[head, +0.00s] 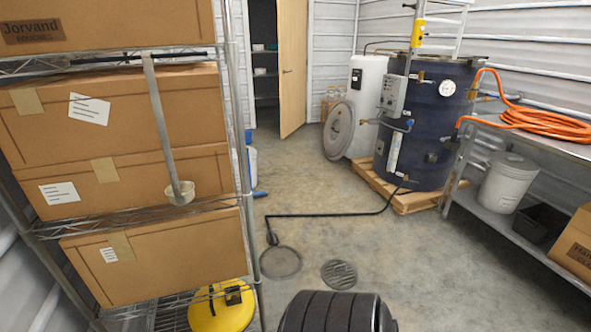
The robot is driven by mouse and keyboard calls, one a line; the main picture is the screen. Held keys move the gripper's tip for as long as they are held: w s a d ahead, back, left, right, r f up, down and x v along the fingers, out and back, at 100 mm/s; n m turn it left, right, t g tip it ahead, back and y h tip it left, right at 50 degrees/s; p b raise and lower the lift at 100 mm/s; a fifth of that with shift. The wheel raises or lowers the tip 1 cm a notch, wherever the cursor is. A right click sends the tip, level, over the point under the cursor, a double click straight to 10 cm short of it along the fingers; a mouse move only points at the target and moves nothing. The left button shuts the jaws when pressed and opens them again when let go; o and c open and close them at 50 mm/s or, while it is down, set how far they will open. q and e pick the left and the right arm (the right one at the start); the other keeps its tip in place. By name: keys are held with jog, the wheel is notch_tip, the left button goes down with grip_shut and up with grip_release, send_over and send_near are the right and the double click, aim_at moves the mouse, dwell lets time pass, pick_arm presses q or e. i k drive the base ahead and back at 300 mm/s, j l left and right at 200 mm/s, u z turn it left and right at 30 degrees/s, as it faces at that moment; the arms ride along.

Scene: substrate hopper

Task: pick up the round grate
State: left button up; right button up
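A round slotted grate (339,274), dark grey, lies flat on the concrete floor at the lower middle of the head view. To its left lies another dark round disc (281,262), flat on the floor and slightly larger; its surface looks like fine mesh, too small to tell for sure. The two are apart, with bare floor between them. Neither of my grippers shows in the head view, so I cannot see whether they are open or shut. Nothing touches the slotted grate.
A wire shelf with cardboard boxes (130,115) and a hanging ladle (181,190) fills the left. A black hose (330,214) runs to the mesh disc from the dark blue tank (425,125) on a pallet (410,200). A metal bench (560,145) stands right.

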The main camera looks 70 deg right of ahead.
aim_at(353, 282)
jog(key=z, duration=2.85)
